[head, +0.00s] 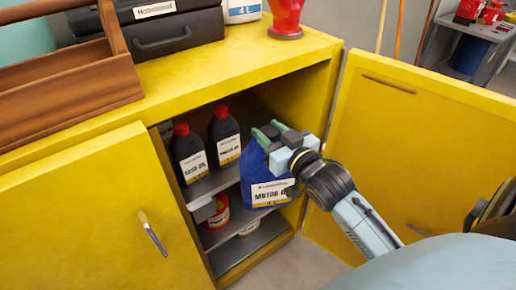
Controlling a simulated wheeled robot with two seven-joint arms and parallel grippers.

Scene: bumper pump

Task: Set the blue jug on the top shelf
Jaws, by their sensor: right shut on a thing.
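The blue jug (257,188), with a white and yellow motor oil label, is at the opening of the yellow cabinet. My right gripper (265,133) is shut on the blue jug near its top. The top shelf (217,184) inside the cabinet holds two dark bottles with red caps, the left one (187,158) and the right one (223,137). The jug is to the right of these bottles and hides part of the shelf. I cannot tell whether the jug's base touches the shelf. My left gripper is not in view.
The right cabinet door (400,150) stands open; the left door (85,215) is in front of the left side. A lower shelf (248,245) holds a red can (216,212). A wooden tray (70,95), black case (170,32) and red object (286,15) stand on the cabinet top.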

